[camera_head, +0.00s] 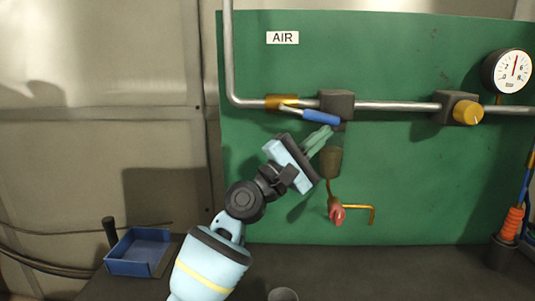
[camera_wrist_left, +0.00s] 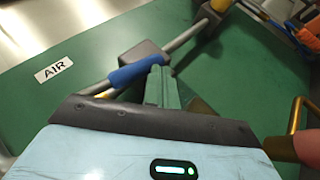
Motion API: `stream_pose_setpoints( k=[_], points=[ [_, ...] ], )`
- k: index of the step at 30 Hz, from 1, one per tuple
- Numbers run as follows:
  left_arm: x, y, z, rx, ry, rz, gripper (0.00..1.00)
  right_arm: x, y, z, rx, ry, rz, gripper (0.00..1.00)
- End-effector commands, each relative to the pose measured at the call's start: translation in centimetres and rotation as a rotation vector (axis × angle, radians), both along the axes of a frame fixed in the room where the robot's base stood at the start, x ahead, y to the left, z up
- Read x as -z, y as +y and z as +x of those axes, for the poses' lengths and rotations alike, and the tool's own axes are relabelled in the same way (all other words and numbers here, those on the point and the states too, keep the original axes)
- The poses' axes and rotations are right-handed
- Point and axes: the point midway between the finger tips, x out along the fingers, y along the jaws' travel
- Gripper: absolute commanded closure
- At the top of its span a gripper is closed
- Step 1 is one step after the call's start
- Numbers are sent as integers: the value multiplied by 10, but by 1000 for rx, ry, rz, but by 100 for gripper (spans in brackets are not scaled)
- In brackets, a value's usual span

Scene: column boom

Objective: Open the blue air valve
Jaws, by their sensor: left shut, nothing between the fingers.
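The blue valve handle (camera_head: 320,117) sits on the pipe on the green board, below and right of the AIR label (camera_head: 282,37). It slopes slightly down to the right from the brass valve body (camera_head: 281,102). My left gripper (camera_head: 322,136) is shut and empty, its greenish fingers just below the handle's right end. In the left wrist view the blue handle (camera_wrist_left: 135,70) lies just beyond the fingertips (camera_wrist_left: 157,72); I cannot tell whether they touch. My right gripper is not in view.
A grey block (camera_head: 337,103), a yellow knob (camera_head: 467,112) and a gauge (camera_head: 508,71) are along the pipe. A filter bowl (camera_head: 331,163) hangs beside my fingers, above a red knob (camera_head: 337,212) and brass pipe. A blue tray (camera_head: 139,252) is at lower left.

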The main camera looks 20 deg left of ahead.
Motion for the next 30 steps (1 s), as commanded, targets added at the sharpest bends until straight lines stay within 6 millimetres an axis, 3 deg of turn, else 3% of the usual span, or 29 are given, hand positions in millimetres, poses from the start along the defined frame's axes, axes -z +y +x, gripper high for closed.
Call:
stream_pose_setpoints(
  k=[10, 30],
  points=[
    [-12, -6, 2, -1, -2, 1, 100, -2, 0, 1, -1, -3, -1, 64],
    [-13, -7, 2, 1, -1, 2, 100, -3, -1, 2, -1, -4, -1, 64]
  ],
)
